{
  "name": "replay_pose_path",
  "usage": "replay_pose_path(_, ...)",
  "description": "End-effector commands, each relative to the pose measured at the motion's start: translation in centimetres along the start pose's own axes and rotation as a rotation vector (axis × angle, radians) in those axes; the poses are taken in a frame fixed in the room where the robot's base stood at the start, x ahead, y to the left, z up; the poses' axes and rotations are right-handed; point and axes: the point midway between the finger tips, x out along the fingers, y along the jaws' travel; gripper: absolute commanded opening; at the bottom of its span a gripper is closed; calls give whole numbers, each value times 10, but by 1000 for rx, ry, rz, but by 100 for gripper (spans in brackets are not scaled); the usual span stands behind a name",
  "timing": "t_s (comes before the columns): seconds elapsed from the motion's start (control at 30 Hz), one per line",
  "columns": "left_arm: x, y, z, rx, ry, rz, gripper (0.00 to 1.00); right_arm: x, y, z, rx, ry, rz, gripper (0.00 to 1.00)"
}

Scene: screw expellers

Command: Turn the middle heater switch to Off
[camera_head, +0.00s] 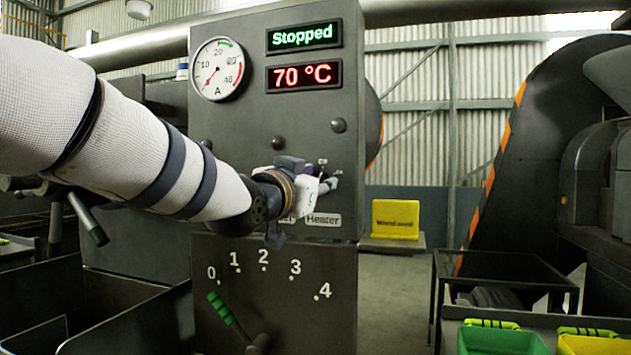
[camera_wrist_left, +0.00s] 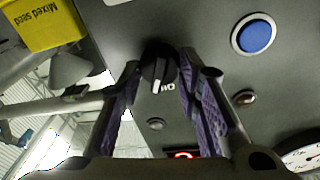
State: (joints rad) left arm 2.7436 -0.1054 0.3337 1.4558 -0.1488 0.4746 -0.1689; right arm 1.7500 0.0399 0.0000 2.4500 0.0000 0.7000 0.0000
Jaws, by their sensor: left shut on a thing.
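A black round heater switch (camera_wrist_left: 158,68) with a white pointer mark shows in the left wrist view, between the purple-padded fingertips of my left gripper (camera_wrist_left: 160,75). The fingers are shut on the switch from both sides. My right gripper is in neither view.
The panel shows "Stopped" (camera_head: 304,36), "70 °C" (camera_head: 305,76) and a round gauge (camera_head: 218,69). A numbered lever (camera_head: 222,308) sits below my arm. A blue button (camera_wrist_left: 255,35) is near the gripper. A yellow container (camera_head: 396,219) stands behind, right of the panel.

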Motion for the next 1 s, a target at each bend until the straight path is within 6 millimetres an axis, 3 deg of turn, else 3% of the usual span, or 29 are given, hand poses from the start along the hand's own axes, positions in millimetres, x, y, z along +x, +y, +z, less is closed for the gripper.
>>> replay_pose_path(0.5,0,-1,0,-354,29,-31,3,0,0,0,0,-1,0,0)
replay_pose_path(1.0,0,0,0,-440,35,-37,3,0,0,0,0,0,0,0)
